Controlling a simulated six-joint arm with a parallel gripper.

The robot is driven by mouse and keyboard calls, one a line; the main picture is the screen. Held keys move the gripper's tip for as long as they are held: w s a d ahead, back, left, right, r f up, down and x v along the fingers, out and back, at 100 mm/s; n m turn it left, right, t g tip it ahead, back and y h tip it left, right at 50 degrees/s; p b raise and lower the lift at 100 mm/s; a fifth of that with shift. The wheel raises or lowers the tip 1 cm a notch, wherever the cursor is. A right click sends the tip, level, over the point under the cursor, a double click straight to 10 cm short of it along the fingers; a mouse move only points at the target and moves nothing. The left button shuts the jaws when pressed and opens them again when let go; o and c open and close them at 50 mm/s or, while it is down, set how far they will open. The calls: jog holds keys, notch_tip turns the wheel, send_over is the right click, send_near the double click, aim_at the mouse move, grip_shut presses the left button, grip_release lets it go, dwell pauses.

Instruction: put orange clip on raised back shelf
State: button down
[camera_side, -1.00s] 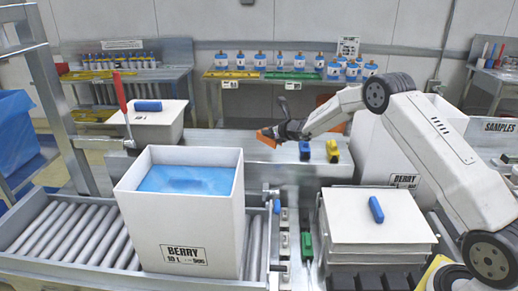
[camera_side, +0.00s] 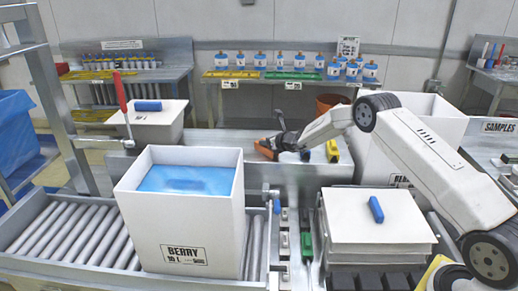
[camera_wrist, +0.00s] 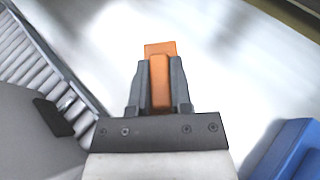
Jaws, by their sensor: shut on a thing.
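My gripper (camera_wrist: 158,88) is shut on the orange clip (camera_wrist: 160,48), which sticks out past the fingertips in the wrist view. In the side view the orange clip (camera_side: 265,150) is low over the raised back shelf (camera_side: 225,142), at the end of my gripper (camera_side: 278,148). I cannot tell whether the clip touches the shelf surface. A blue clip (camera_wrist: 288,150) lies to the right of my gripper in the wrist view. In the side view my gripper partly hides it.
A yellow clip (camera_side: 332,151) sits on the shelf just right of my gripper. A white box with a blue liner (camera_side: 188,179) stands on rollers in front. A lidded box with a blue roll (camera_side: 148,106) stands at the left. The shelf left of the clip is clear.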

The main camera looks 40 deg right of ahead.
dwell(0.3)
jog(key=c, duration=0.5)
grip_release()
jog(key=shift+f, duration=0.1)
jog(key=shift+c, duration=0.2)
jog(key=shift+s+r, duration=0.1)
jog(key=shift+r, duration=0.15)
jog(key=v, duration=1.1)
jog(key=shift+s, duration=0.4)
jog(key=shift+a, duration=0.1)
